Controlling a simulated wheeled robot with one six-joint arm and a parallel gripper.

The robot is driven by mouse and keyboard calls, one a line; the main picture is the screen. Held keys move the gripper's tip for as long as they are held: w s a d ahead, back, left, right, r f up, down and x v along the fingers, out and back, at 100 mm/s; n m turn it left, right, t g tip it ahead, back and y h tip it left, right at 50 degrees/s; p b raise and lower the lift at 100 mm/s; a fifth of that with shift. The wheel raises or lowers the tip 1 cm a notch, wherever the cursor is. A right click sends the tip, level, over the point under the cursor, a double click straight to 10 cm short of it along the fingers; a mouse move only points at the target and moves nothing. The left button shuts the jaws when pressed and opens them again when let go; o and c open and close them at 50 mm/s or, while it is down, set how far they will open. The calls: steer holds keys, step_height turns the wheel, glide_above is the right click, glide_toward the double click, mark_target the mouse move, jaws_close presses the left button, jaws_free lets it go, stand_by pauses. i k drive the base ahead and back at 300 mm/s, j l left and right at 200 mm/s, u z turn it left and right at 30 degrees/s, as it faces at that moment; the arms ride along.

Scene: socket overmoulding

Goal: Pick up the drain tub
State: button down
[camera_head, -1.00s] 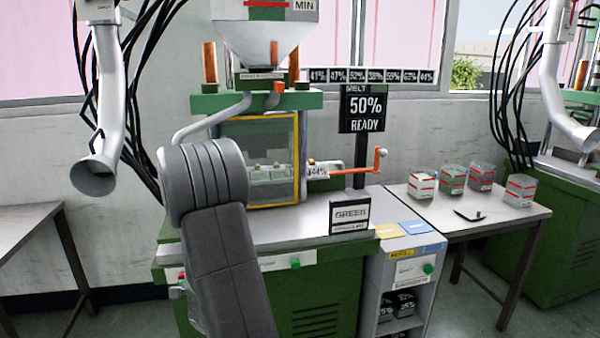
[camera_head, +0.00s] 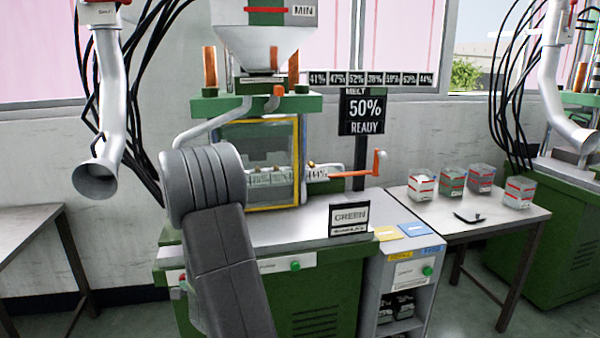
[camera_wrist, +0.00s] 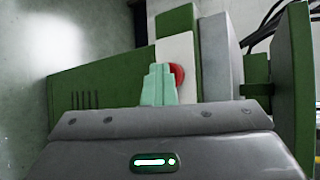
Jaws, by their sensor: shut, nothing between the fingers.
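I cannot pick out the drain tub for sure. Dark bins with white labels (camera_head: 403,304) sit on the shelf of the grey side cabinet, and clear tubs with red bands (camera_head: 421,187) stand on the right table; nothing visible names either as the drain tub. My gripper (camera_wrist: 158,82) shows in the wrist view with its pale green fingers shut and empty. Behind the fingers are a red round button (camera_wrist: 178,75) and a white panel (camera_wrist: 174,47) on a green machine body; the gap cannot be judged. In the head view my arm hides the gripper.
A dark flat item (camera_head: 470,217) lies on the right table. Another table (camera_head: 30,222) is at left.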

mark_target(519, 190)
steer(key=z, duration=1.45)
